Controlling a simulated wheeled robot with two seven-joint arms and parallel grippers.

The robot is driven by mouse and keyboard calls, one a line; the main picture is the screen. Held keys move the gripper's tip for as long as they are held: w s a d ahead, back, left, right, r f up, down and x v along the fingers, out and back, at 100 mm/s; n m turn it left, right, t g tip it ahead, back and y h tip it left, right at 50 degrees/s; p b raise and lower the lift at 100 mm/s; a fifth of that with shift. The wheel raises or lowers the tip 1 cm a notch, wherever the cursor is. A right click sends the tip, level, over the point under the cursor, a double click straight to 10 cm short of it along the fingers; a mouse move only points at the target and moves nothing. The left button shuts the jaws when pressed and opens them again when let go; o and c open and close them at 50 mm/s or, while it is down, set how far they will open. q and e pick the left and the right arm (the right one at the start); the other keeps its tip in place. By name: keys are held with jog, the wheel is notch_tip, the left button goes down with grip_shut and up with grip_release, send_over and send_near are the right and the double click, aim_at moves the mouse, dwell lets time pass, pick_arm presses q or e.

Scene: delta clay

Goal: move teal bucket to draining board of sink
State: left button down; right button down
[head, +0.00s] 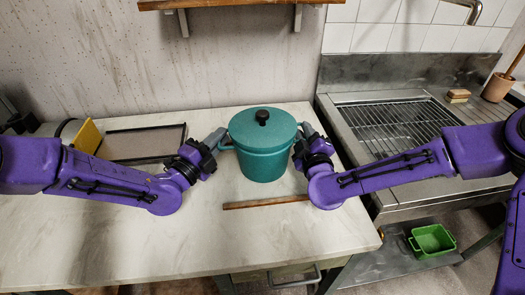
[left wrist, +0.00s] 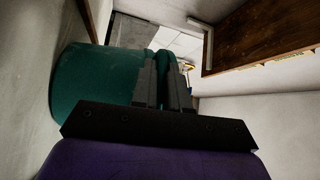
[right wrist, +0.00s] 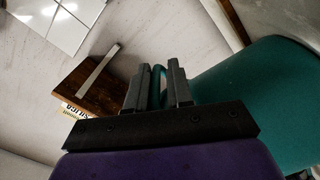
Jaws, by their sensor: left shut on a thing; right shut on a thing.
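The teal bucket (head: 262,155) is a lidded round vessel with a black knob and a handle on each side. It is upright over the pale worktop; whether its base touches is unclear. My left gripper (head: 219,140) is shut on its left handle, and the handle shows between the fingers in the left wrist view (left wrist: 165,80). My right gripper (head: 302,135) is shut on the right handle, also seen in the right wrist view (right wrist: 160,85). The steel sink (head: 345,135) stands to the right, with a wire-gridded area (head: 395,122) partly behind my right arm.
A wooden strip (head: 265,202) lies in front of the bucket. A shallow dark-rimmed tray (head: 140,143) and a yellow board (head: 87,137) are at left. A sponge-like block (head: 457,96) and terracotta pot (head: 496,87) stand behind the sink. A wooden shelf (head: 235,3) hangs above.

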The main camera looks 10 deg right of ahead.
pick_arm(q)
jog(key=shift+r, duration=0.15)
pick_arm(e)
jog(key=shift+r, duration=0.3)
